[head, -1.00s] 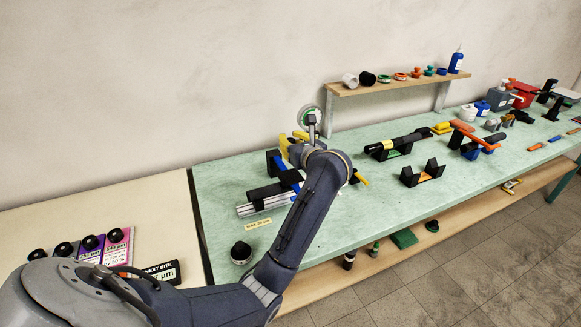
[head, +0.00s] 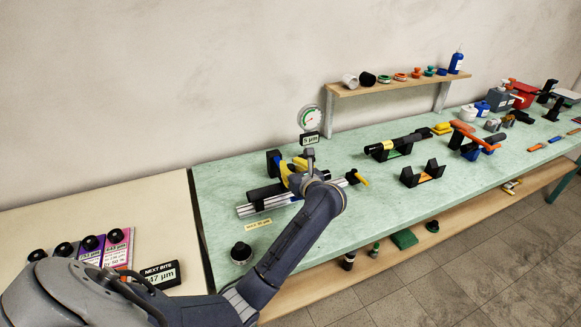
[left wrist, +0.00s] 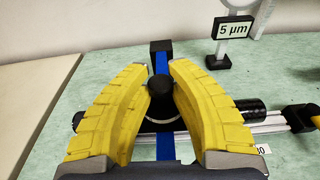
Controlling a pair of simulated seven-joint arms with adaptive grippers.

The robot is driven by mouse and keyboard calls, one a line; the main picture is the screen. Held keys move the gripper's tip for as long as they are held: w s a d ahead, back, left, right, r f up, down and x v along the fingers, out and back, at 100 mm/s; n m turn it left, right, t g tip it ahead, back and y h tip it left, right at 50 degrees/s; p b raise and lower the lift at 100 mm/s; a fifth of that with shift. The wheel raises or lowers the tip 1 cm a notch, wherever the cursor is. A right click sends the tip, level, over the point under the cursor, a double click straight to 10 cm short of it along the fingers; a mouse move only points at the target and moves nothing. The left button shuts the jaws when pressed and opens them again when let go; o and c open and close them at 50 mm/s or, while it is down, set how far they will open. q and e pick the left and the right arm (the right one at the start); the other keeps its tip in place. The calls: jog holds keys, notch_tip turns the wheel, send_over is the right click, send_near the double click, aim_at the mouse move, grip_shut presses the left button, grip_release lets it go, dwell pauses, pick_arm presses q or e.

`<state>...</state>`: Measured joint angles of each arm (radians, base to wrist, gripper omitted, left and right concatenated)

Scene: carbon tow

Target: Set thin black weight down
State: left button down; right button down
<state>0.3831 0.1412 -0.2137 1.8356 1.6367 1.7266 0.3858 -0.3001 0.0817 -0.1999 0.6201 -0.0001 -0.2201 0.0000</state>
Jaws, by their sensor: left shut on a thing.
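My left gripper (left wrist: 160,68) has yellow fingers, shut on a black knob, seemingly the thin black weight (left wrist: 160,88). A dark round body with a pale edge shows below the knob between the fingers. A blue strip (left wrist: 162,58) runs beneath it, ending at a black block (left wrist: 160,46). In the head view the left gripper (head: 291,171) is over the silver rail fixture (head: 268,206), and the arm hides the weight. Whether the weight touches the strip or fixture cannot be told. My right gripper is not in view.
A 5 µm display (head: 309,138) and round dial (head: 311,118) stand just behind the gripper. Another black-knobbed weight (head: 241,252) sits at the front left of the green bench. Several knobs stand on coloured cards (head: 118,248). Black cradles (head: 422,174) stand to the right.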

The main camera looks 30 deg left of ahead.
pick_arm(q)
jog(key=shift+f, duration=0.1)
jog(key=c, duration=1.3)
grip_release()
jog(key=shift+o, duration=0.2)
jog(key=shift+s+d, duration=0.1)
jog(key=shift+d, duration=0.05)
jog(key=v, duration=1)
jog(key=shift+v, duration=0.9)
